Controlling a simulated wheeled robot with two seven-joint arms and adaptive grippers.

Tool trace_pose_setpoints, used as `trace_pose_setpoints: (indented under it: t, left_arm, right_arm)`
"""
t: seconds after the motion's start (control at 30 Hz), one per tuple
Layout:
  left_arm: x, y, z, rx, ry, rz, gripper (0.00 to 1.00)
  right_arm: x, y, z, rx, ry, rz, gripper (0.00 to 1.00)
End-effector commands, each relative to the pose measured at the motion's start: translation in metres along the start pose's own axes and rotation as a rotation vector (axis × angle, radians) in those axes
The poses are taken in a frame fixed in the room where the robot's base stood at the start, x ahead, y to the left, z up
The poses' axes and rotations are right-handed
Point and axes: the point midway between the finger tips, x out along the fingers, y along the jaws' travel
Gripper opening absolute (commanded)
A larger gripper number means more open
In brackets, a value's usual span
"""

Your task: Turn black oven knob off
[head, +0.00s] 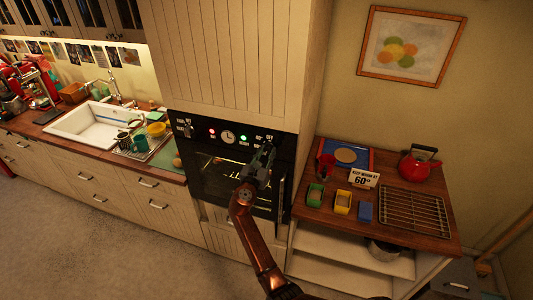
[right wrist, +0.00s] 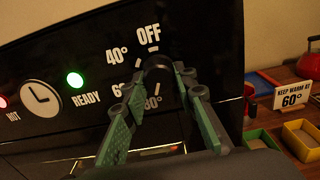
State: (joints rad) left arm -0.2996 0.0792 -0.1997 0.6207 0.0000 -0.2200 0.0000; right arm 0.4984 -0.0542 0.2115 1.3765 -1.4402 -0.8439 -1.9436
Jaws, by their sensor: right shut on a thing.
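The black oven knob (right wrist: 158,78) is on the right of the black oven panel (right wrist: 40,60), ringed by OFF, 40°, 60° and 80° markings, with OFF above it. My right gripper (right wrist: 158,82) has its green fingers on either side of the knob and is shut on it. The knob's pointer is hidden, so its setting is not clear. In the head view my right gripper (head: 266,152) reaches up to the right end of the oven's (head: 215,170) panel and covers the knob. My left gripper is not in view.
A green READY light (right wrist: 75,79) and a clock (right wrist: 41,97) sit left of the knob; a red light (head: 212,132) is lit. Another knob (head: 187,129) is at the panel's left. A wooden counter (head: 315,208) with small trays, a "60°" sign (head: 363,179) and red kettle (head: 419,165) stands right.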

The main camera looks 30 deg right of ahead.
Motion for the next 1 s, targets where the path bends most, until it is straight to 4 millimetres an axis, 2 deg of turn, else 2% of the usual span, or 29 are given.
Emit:
trace_pose_setpoints:
  t: [0.2, 0.57, 1.0]
  left_arm:
    - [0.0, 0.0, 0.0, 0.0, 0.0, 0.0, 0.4]
    - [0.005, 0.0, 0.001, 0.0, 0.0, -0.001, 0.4]
    - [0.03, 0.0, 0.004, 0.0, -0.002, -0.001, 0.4]
  right_arm:
    - [0.0, 0.0, 0.0, 0.0, 0.001, -0.001, 0.02]
    - [0.0, 0.0, -0.001, 0.073, 0.001, -0.001, 0.02]
    - [0.0, 0.001, -0.003, 0.433, -0.001, -0.001, 0.02]
